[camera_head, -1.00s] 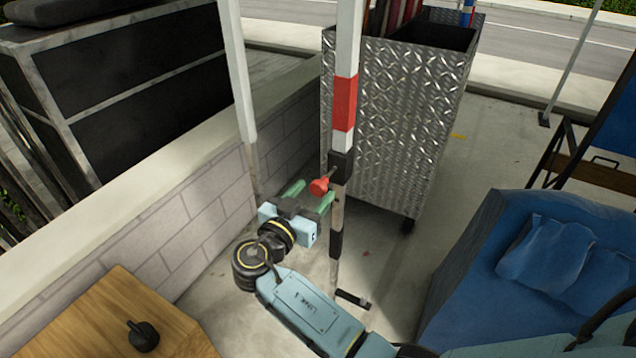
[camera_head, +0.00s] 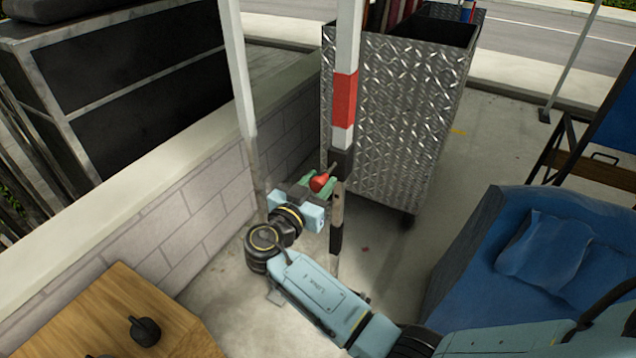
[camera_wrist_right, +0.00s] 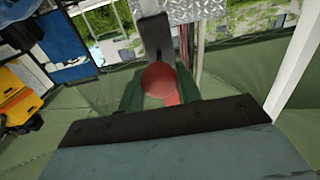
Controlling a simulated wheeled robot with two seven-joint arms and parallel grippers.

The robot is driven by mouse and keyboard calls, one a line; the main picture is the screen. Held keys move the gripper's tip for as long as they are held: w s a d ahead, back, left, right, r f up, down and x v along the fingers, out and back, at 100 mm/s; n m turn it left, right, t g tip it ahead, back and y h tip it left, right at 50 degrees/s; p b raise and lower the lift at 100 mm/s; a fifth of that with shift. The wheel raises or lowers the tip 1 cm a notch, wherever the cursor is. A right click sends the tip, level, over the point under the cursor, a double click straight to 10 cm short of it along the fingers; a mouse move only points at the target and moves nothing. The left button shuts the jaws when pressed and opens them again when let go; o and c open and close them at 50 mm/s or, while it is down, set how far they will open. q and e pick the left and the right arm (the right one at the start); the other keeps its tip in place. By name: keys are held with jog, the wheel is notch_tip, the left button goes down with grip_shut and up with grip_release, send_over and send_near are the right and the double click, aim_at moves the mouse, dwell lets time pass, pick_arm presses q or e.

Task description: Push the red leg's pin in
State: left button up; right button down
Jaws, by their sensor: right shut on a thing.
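The red-banded leg (camera_head: 344,100) is a white upright post with a red band and a black collar (camera_head: 341,162) below it. The pin's round red knob (camera_head: 321,182) sticks out from the left side of the collar. My right gripper (camera_head: 319,184) is at the knob with its green fingers on either side, shut on it. In the right wrist view the red knob (camera_wrist_right: 159,80) sits between the two green fingers, with the dark collar (camera_wrist_right: 154,35) just beyond. How deep the pin sits is hidden. My left gripper is not in view.
A metal tread-plate cart (camera_head: 400,110) stands behind the leg. A block wall (camera_head: 190,225) runs along the left, with another white post (camera_head: 238,80) by it. A wooden box top (camera_head: 120,320) is at the lower left. A blue-covered bin (camera_head: 500,280) is at the right.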

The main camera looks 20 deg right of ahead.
aim_at(328, 172)
jog(key=shift+f+b+x, duration=0.2)
jog(key=shift+b+x, duration=1.35)
jog(key=shift+x, duration=0.65)
jog(key=shift+w+d+r, duration=0.1)
jog(key=shift+d, duration=0.1)
jog(key=shift+r, duration=0.2)
jog(key=c, duration=1.3)
grip_release()
jog(key=o, duration=0.3)
jog(key=shift+w+d+f, duration=0.1)
